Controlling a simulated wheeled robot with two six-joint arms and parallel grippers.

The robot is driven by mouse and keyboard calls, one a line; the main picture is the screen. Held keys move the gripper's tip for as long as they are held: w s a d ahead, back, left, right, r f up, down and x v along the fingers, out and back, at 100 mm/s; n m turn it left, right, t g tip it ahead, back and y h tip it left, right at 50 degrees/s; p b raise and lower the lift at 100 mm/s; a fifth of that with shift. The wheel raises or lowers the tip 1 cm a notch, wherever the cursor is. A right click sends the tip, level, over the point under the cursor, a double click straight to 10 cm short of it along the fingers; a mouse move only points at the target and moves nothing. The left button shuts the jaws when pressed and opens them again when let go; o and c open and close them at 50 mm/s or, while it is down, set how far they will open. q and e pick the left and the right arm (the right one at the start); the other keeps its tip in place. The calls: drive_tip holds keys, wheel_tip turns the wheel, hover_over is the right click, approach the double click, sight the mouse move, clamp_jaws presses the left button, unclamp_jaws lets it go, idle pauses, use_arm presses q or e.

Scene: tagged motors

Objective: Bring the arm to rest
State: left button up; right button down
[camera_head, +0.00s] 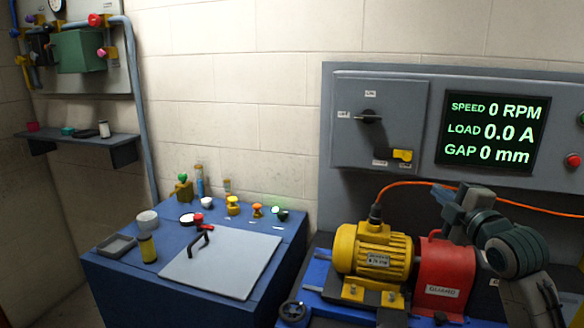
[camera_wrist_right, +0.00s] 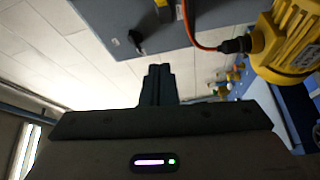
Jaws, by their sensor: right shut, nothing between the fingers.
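My right arm comes in from the lower right in the head view. Its gripper (camera_head: 452,205) is raised above the red guard (camera_head: 446,272), touching nothing that I can make out. In the right wrist view the gripper's fingers (camera_wrist_right: 157,82) are together with nothing between them. A yellow motor (camera_head: 373,250) with a tag stands left of the guard, and it also shows at the upper right of the wrist view (camera_wrist_right: 292,45). My left gripper is in neither view.
A grey panel (camera_head: 350,90) with a screen reading 0 RPM, 0.0 A and 0 mm stands behind. An orange cable (camera_head: 410,184) runs from the motor past my gripper. A blue cabinet (camera_head: 120,285) holding small coloured items and a grey plate (camera_head: 225,265) stands to the left.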

drive_tip(key=s+a+f+m+g+h, duration=0.1)
drive_tip(key=s+a+f+m+g, duration=0.2)
drive_tip(key=s+f, duration=0.75)
drive_tip(key=s+f+m+g+h, duration=0.1)
drive_tip(key=s+f+m+g, duration=0.3)
drive_tip(key=f, duration=1.3)
drive_tip(key=s+a+f+m+g+h, duration=0.1)
drive_tip(key=s+f+m+g, duration=0.35)
drive_tip(key=s+f, duration=0.6)
drive_tip(key=s+f+m+g+h, duration=0.1)
drive_tip(key=s+f+m+g, duration=0.35)
drive_tip(key=s, duration=1.15)
wheel_tip(320, 180, down, 29)
drive_tip(key=d+m, duration=0.2)
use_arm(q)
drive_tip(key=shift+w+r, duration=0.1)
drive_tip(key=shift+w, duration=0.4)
use_arm(e)
drive_tip(key=s+d+f+g, duration=0.1)
drive_tip(key=s+f, duration=1.7)
drive_tip(key=f, duration=0.3)
drive_tip(key=shift+s+d, duration=0.25)
drive_tip(key=shift+d, duration=0.15)
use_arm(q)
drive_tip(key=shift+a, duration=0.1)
